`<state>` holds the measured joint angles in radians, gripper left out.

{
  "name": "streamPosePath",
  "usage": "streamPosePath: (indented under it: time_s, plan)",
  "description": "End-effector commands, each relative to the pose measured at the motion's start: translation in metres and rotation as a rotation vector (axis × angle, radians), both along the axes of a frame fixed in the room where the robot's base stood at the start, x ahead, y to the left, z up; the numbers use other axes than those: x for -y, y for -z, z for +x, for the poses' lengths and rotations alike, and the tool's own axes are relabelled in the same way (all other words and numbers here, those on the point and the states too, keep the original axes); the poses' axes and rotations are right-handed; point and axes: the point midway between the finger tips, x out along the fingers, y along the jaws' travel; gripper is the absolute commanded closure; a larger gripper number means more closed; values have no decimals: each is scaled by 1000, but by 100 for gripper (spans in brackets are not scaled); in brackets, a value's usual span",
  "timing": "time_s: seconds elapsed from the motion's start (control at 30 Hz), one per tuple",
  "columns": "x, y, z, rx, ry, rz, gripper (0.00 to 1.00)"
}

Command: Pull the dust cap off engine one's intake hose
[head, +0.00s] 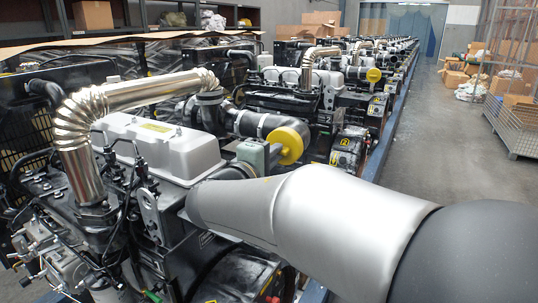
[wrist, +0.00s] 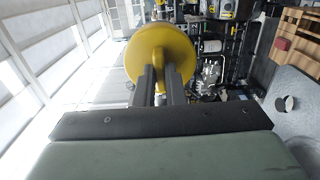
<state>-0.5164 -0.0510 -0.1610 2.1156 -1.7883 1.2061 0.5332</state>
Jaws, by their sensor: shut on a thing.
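The yellow dust cap (head: 294,139) is a round disc at the end of engine one's black intake hose (head: 262,125) in the head view. In that view it overlaps the hose end, and I cannot tell whether it is still seated or slightly apart. My gripper (head: 281,151) meets the cap from the near side. In the wrist view the cap (wrist: 140,55) is large, with a raised yellow grip on its face. My gripper's dark fingers (wrist: 161,72) are shut on that grip. The hose is hidden behind the cap there.
Engine one has a silver valve cover (head: 160,147) and a shiny ribbed pipe (head: 135,95) left of my arm. Another engine with a yellow cap (head: 373,75) stands behind. The aisle floor (head: 430,125) to the right is clear, with a wire cage (head: 515,125) beyond.

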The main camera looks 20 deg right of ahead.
Motion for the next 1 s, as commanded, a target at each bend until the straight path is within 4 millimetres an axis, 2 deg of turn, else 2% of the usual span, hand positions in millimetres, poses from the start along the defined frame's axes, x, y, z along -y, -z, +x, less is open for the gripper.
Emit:
streamPosePath:
  time_s: [0.67,1.0]
  plan:
    - [-22,0,-22,0,0,0,100]
    - [-22,-25,-22,1,0,1,100]
